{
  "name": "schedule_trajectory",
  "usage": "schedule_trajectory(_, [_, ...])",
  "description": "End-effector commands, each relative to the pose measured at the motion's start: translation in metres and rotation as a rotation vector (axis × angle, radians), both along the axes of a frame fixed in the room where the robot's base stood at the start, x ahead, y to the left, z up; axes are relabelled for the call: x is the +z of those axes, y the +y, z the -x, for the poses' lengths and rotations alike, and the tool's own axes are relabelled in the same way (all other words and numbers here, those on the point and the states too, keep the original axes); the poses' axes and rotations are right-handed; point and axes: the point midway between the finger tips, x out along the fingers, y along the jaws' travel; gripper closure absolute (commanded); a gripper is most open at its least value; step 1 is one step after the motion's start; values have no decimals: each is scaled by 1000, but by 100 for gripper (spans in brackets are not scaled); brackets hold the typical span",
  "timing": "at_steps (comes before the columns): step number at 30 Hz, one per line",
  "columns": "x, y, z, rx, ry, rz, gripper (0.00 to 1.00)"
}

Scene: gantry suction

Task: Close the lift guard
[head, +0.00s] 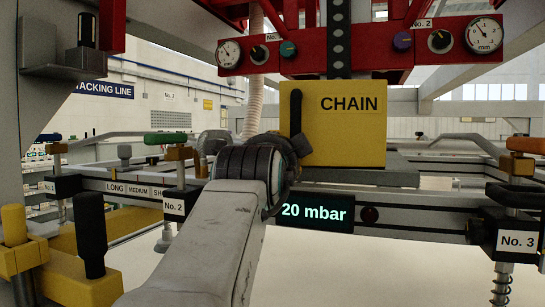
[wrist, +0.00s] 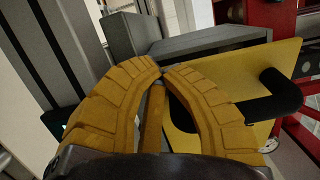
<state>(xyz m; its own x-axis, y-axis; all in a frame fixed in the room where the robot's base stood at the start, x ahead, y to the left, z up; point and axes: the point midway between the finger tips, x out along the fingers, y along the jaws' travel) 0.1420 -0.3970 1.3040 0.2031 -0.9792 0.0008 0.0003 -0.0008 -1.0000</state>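The lift guard appears to be the yellow panel marked CHAIN (head: 345,128), below the dark chain strip in the head view. A black upright bar handle (head: 296,115) is at its left side. In the wrist view the yellow panel (wrist: 275,65) slants behind my fingers, with the black handle (wrist: 282,92) to their right. My gripper (wrist: 162,67) has its yellow fingertips together, with nothing seen gripped between them. It is apart from the handle. In the head view my arm hides most of my gripper. Whether the guard is fully shut I cannot tell.
A red panel with gauges and knobs (head: 360,44) hangs above. A rail with a 20 mbar display (head: 314,212) runs below the guard. Clamps with coloured knobs stand left and right. A pale flat surface (head: 370,265) lies underneath. A grey block (wrist: 205,45) stands beyond my fingertips.

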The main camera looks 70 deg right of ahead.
Motion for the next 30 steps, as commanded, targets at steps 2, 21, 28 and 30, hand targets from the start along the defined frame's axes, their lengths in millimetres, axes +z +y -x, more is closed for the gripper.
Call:
schedule_trajectory(2, [-1, -9, -2, 1, 0, -2, 100])
schedule_trajectory(21, [1, -43, -9, -1, 0, 3, 100])
schedule_trajectory(28, [1, -42, -9, 0, 0, 4, 100])
schedule_trajectory(30, [1, -41, -9, 1, 0, 3, 100])
